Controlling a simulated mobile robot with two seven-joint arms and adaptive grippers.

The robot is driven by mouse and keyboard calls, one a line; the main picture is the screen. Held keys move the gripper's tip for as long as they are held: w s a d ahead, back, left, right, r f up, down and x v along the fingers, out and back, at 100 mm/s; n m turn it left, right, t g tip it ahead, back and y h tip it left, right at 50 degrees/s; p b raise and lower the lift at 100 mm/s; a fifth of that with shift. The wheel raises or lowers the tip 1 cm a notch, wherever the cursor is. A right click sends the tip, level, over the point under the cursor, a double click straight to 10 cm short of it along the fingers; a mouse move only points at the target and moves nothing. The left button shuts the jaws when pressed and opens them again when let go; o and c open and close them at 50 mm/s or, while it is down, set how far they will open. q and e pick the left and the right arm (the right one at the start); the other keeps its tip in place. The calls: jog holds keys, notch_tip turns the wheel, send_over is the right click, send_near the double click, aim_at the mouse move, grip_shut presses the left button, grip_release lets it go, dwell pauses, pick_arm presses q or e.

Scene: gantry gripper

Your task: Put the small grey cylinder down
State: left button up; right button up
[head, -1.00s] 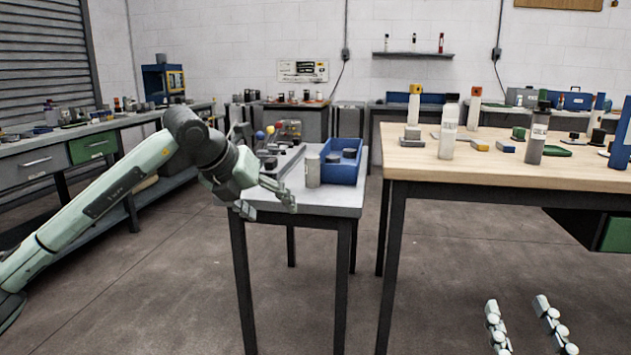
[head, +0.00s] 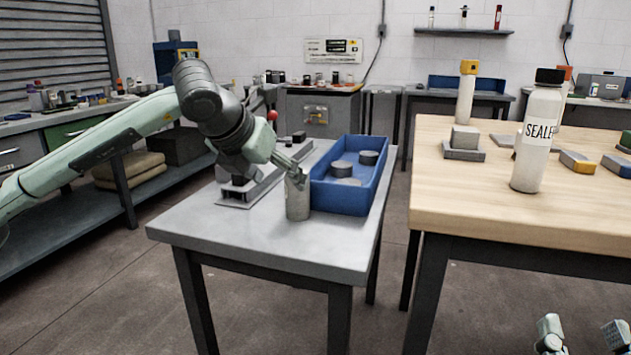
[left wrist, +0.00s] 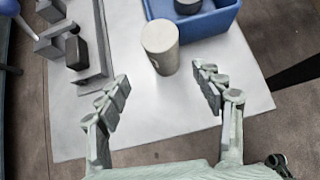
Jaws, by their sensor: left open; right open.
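The small grey cylinder (head: 298,203) stands upright on the grey side table (head: 240,238), close beside the blue bin (head: 336,198). In the left wrist view the cylinder (left wrist: 161,48) lies ahead of my fingertips, roughly centred between them. My left gripper (head: 296,172) is open and empty, at the top of the cylinder in the head view; its two fingers (left wrist: 161,80) are spread wide in the wrist view. I cannot tell whether a finger touches the cylinder. My right gripper (head: 583,336) is open and empty at the bottom right, cut off by the picture edge.
The bin holds several dark round pieces (head: 341,169). A grey rail fixture (head: 250,188) stands left of the cylinder. The side table's front is clear. A wooden workbench (head: 470,205) to the right carries a white sealer bottle (head: 537,140) and blocks.

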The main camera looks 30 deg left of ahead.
aim_at(297, 194)
pick_arm(q)
jog(key=shift+w+a+f, duration=0.1)
jog(key=shift+w+f, duration=0.1)
jog(key=shift+w, duration=0.45)
jog(key=shift+x, duration=0.8)
jog(key=x, duration=0.5)
jog(key=shift+w+d+r, duration=0.15)
jog(key=shift+w+d, duration=0.1)
jog(key=shift+w, duration=0.15)
jog(key=shift+r, duration=0.1)
grip_shut()
